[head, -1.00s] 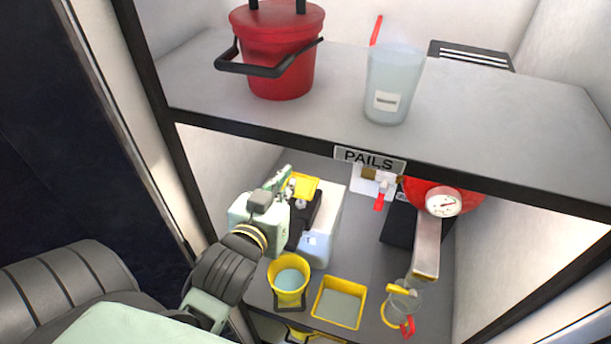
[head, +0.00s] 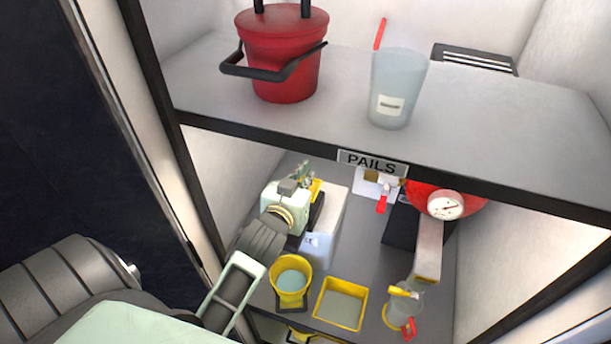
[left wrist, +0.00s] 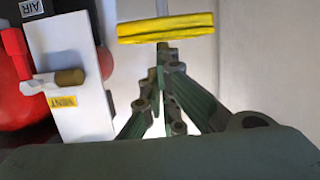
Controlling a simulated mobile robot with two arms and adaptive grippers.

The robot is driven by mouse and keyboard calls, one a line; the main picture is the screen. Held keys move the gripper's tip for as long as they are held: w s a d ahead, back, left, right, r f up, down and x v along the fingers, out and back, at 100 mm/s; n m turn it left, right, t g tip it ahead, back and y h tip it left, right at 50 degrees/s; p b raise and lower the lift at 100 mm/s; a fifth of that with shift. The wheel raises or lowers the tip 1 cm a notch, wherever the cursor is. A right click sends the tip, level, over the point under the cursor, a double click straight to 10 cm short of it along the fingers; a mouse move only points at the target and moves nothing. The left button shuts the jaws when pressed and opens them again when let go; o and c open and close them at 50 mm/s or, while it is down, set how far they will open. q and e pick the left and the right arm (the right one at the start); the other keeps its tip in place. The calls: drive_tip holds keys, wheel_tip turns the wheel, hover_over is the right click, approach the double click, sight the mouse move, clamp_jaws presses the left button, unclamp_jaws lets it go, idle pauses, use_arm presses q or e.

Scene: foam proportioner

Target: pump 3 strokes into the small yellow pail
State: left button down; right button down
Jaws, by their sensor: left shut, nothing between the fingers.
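The small yellow pail (head: 291,297) stands upright at the front of the lower shelf and looks pale blue inside. Behind it is a white pump box (head: 332,222) with a dark top part. The pump's yellow handle (head: 316,187) is partly hidden by my left gripper (head: 303,168) in the head view. In the left wrist view the yellow handle (left wrist: 166,27) lies crosswise just past the fingertips of the left gripper (left wrist: 162,52). The fingers are shut with nothing between them. I cannot tell whether they touch the handle. My right gripper is not in view.
A yellow tray (head: 341,306) and a clear jug (head: 406,303) stand right of the pail. A red tank with a gauge (head: 446,206) and a red-handled vent valve (left wrist: 50,84) are close by. The upper shelf (head: 480,115) bears a red bucket (head: 283,65) and a translucent beaker (head: 397,90).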

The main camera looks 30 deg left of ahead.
use_arm(q)
drive_tip(key=shift+f, duration=0.15)
